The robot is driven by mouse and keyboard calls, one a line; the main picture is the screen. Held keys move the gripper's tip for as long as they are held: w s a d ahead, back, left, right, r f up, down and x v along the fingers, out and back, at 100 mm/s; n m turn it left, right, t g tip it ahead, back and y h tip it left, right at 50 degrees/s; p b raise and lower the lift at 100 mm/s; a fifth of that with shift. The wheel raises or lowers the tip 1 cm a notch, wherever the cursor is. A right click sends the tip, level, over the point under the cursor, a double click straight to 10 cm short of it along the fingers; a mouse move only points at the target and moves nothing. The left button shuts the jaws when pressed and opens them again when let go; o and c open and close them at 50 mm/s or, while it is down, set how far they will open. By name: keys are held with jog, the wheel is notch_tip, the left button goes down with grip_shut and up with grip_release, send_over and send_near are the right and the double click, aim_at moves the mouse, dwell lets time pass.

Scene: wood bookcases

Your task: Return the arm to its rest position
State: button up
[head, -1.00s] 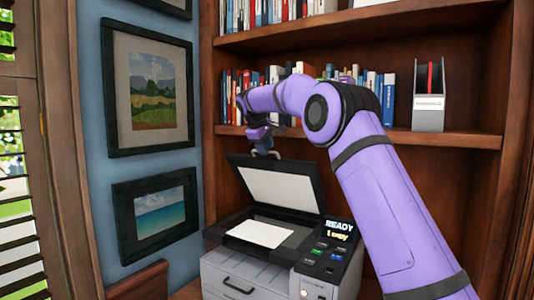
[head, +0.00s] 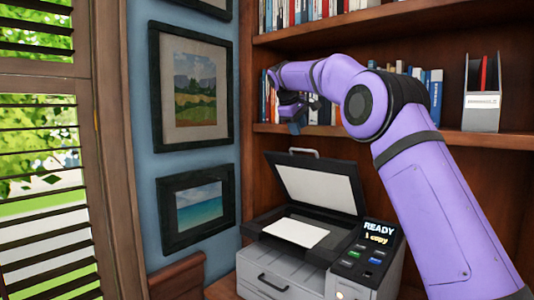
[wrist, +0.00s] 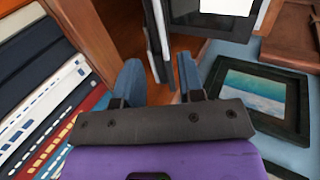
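My purple arm (head: 430,190) reaches from the lower right across the front of the bookcase, its elbow bent high. My gripper (head: 294,127) hangs at the arm's far end, above the raised lid of the printer and apart from the lid's handle (head: 303,152). In the wrist view its two blue fingers (wrist: 160,78) are spread, with no object held between them. The printer (head: 310,240) stands with its lid (head: 318,185) tilted open. A white sheet (head: 296,232) lies on its glass, and its display reads READY, 1 copy.
Shelves (head: 490,138) with books (head: 436,95) and a white file holder (head: 482,95) stand behind the arm. Framed pictures (head: 195,210) hang on the blue wall at left, beside a shuttered window (head: 40,180). A wooden chair back (head: 178,278) is at the lower left.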

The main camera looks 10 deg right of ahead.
jog(key=shift+s, duration=0.1)
jog(key=s+a+r+m+y, duration=0.1)
jog(key=s+r+m+y, duration=0.15)
jog(key=s, duration=2.25)
jog(key=s+f+m, duration=0.1)
jog(key=s+f, duration=0.5)
jog(key=s, duration=0.3)
jog(key=s+a+f+m+t+y, duration=0.1)
jog(key=s+f+m, duration=0.1)
jog(key=s+f, duration=0.4)
jog(key=s+f+m+y, duration=0.1)
jog(key=s+f, duration=0.5)
jog(key=s, duration=0.7)
jog(key=shift+s+a+f+m+t, duration=0.2)
jog(key=shift+s+m+t, duration=0.1)
jog(key=shift+m+t, duration=0.1)
